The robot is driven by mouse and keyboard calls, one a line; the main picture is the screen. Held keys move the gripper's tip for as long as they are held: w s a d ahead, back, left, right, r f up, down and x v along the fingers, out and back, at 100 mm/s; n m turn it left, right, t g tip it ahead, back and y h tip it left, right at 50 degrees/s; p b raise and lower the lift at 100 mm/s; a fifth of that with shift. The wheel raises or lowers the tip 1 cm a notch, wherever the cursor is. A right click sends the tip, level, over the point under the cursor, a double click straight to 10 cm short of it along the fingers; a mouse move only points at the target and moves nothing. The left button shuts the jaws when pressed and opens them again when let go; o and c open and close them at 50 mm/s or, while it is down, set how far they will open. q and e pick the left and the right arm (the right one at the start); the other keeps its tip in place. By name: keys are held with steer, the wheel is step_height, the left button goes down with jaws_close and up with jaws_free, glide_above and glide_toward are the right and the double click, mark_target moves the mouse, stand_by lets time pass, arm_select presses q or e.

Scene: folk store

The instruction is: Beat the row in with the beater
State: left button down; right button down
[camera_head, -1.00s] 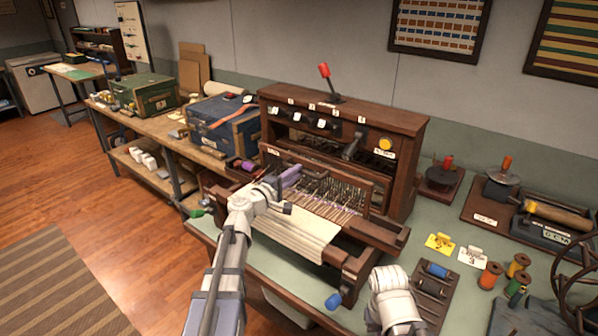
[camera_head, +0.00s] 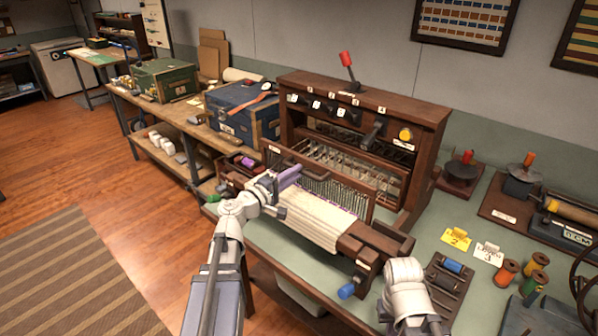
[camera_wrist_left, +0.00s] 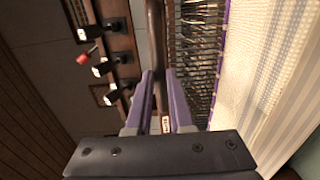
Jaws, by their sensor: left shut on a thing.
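The loom (camera_head: 425,112) is a dark wooden frame on the green bench. Its beater (camera_head: 352,181) is a brown bar with a reed of thin wires below it. My left gripper (camera_head: 276,186) is shut on the beater bar, near its left end. In the left wrist view the bar (camera_wrist_left: 156,45) runs between the purple fingers. The cream cloth (camera_head: 310,220) lies in front of the reed. A purple thread line (camera_wrist_left: 221,62) runs along the cloth's edge, close beside the reed. My right arm shows at the lower right, but its gripper is not visible.
A lever with a red knob (camera_head: 346,60) stands on top of the loom. A blue-ended roller (camera_head: 347,291) sticks out at the front. Yellow and white cards, a tool tray (camera_head: 450,272) and thread spools (camera_head: 507,272) lie to the right. A blue chest (camera_head: 236,112) stands behind left.

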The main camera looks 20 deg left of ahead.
arm_select(q)
steer(key=x, duration=1.1)
stand_by(0.6)
steer(key=shift+c, duration=2)
jaws_free()
steer(key=shift+s+a, duration=0.1)
steer(key=shift+s, duration=0.05)
steer(key=shift+v, duration=3.9)
